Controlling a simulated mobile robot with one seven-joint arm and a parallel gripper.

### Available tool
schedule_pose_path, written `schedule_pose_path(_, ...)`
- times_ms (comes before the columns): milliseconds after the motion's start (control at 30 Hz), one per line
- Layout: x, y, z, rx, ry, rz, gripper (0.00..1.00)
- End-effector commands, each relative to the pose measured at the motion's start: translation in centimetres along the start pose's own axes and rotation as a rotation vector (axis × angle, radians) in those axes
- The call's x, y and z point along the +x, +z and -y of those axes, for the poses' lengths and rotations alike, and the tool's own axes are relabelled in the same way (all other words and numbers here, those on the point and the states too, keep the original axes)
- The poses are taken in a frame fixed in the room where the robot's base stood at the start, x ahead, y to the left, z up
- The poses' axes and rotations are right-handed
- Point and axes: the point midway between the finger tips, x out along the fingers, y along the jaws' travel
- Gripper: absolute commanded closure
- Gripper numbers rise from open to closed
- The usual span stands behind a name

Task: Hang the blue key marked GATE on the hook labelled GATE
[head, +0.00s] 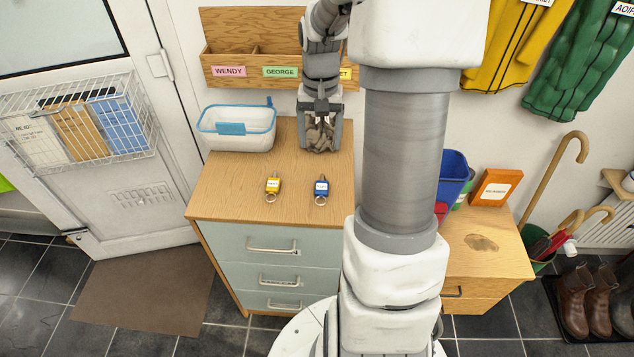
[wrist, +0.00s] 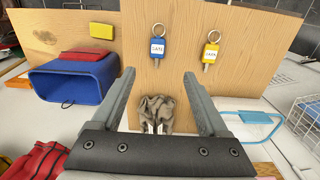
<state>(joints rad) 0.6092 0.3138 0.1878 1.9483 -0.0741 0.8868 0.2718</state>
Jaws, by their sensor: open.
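The blue key (head: 321,190) lies on the wooden cabinet top, right of a yellow key (head: 272,187). Each has a tag with a white label and a metal ring. In the wrist view the blue key (wrist: 157,46) lies beyond my fingertips, with the yellow key (wrist: 210,52) to its right; the label lettering is hard to read. My gripper (head: 320,122) is open and empty over the back of the cabinet, behind the blue key. Its spread fingers show in the wrist view (wrist: 159,76). I cannot make out a hook labelled GATE in either view.
A crumpled grey-brown cloth-like thing (head: 318,138) lies at the cabinet's back edge beneath my gripper. A white tub with blue trim (head: 236,128) stands left of it. A wooden wall rack (head: 225,58) with name labels hangs behind. The cabinet top (head: 225,190) around the keys is clear.

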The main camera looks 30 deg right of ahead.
Motion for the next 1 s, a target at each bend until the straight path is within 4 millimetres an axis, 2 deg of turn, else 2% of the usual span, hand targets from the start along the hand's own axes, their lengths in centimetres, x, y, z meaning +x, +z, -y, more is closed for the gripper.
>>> schedule_pose_path(33, 1.4, 0.1, 0.0, 0.0, 0.0, 0.005, 0.22)
schedule_pose_path(100, 3.0, 0.1, -0.1, 0.0, 0.001, 0.006, 0.22)
schedule_pose_path(400, 8.8, 0.0, -0.1, 0.0, 0.0, 0.003, 0.22)
schedule_pose_path(667, 10.5, -0.2, -0.1, 0.001, 0.0, 0.0, 0.22)
schedule_pose_path(1000, 14.8, -0.9, -0.6, 0.0, -0.001, 0.001, 0.22)
